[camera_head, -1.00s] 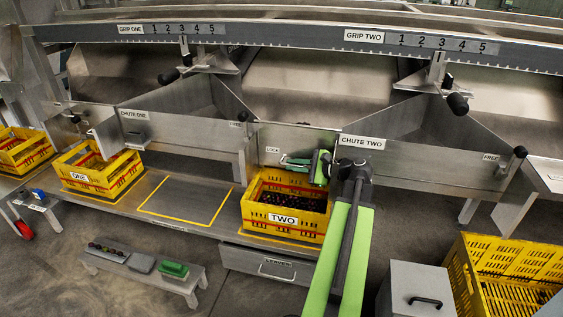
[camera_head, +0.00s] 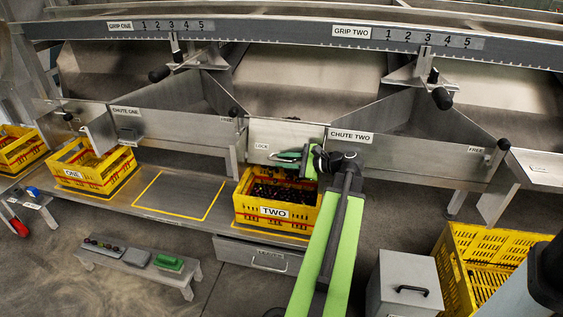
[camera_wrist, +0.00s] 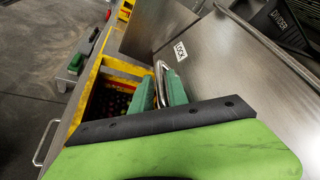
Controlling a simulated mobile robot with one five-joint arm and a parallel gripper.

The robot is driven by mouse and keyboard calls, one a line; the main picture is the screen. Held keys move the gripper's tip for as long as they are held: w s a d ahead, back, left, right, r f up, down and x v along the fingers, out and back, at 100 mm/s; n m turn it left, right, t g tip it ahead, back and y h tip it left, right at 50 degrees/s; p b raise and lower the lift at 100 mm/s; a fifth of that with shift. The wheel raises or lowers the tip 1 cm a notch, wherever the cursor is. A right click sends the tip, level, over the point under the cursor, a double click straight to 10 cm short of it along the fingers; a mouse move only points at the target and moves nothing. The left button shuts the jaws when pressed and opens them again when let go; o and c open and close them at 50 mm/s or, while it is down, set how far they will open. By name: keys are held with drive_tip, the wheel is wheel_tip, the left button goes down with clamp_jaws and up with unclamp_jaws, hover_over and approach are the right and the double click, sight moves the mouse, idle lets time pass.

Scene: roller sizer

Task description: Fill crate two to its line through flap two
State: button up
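Crate two (camera_head: 273,212), a yellow crate labelled TWO, stands on the low bench under chute two (camera_head: 352,137). Dark round fruit with a few coloured ones (camera_head: 284,193) lies in it; a red band shows at its inner back wall, partly hidden by my arm. I cannot tell exactly how the fruit stands against a line. Flap two (camera_head: 285,133) is the upright metal plate beside the LOCK label, above the crate's back. My gripper (camera_head: 288,156) is at its handle. In the wrist view, the green fingers (camera_wrist: 162,90) sit either side of the metal handle (camera_wrist: 160,76), closed about it.
Crate one (camera_head: 95,170) stands left, with an empty yellow-outlined bay (camera_head: 180,195) between. A small bench (camera_head: 140,262) stands in front. A grey lidded box (camera_head: 403,285) and a large yellow crate (camera_head: 480,255) stand at right.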

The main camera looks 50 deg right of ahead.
drive_tip(key=p+v, duration=0.4)
drive_tip(key=v, duration=1.2)
drive_tip(key=shift+s, duration=0.25)
